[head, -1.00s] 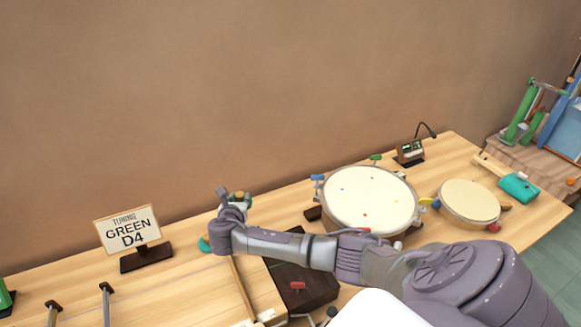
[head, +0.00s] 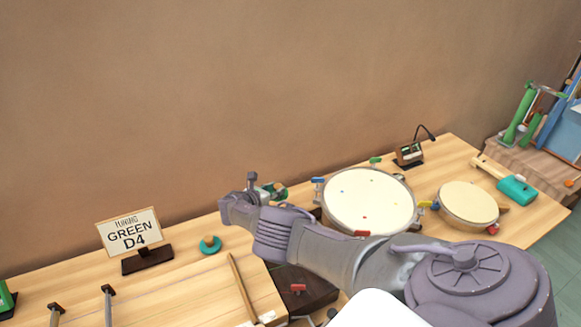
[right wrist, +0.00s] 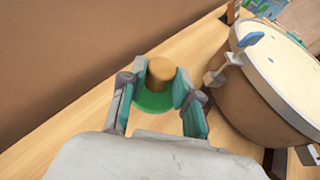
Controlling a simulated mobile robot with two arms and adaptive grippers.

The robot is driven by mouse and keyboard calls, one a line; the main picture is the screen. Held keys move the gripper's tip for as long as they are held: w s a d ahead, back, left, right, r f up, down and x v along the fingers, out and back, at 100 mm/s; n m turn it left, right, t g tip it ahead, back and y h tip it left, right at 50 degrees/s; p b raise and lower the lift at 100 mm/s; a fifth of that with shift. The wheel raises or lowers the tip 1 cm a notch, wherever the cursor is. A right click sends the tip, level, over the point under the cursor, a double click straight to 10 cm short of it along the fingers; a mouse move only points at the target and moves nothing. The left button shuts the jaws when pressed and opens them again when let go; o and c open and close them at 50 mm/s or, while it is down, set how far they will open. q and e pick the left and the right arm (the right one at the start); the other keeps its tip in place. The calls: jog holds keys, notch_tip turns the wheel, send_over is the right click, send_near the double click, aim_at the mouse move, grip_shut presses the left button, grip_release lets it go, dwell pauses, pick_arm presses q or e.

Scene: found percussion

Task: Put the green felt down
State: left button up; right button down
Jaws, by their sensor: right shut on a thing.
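The green felt is a green disc with a tan knob on top, seen in the right wrist view (right wrist: 153,100). My right gripper (right wrist: 158,88) is shut on it, one finger on each side of the knob. In the head view my right gripper (head: 268,191) is at the back of the table, left of the large drum, and partly hides the felt (head: 280,188). I cannot tell whether the disc touches the table. My left gripper is not in view.
A teal disc with an orange knob (head: 210,245) lies beside the "TUNING GREEN D4" sign (head: 130,233). The large drum (head: 368,200) stands close right of my gripper. A smaller drum (head: 468,204) and teal mallet (head: 517,190) are further right. The wall is behind.

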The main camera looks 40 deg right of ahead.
aim_at(287, 195)
jog(key=shift+s+d+r+m+g, duration=0.3)
jog(key=shift+s+d+m+g, duration=0.1)
jog(key=shift+s+d, duration=0.3)
jog(key=shift+s+d+r+g, duration=0.2)
jog(key=shift+d+g, duration=0.1)
jog(key=shift+d, duration=0.1)
jog(key=shift+m, duration=0.3)
jog(key=shift+s+d+r+g, duration=0.15)
jog(key=shift+s+d+g, duration=0.15)
jog(key=shift+s+d, duration=0.1)
notch_tip(287, 195, down, 10)
jog(key=b, duration=1)
jog(key=shift+s, duration=0.1)
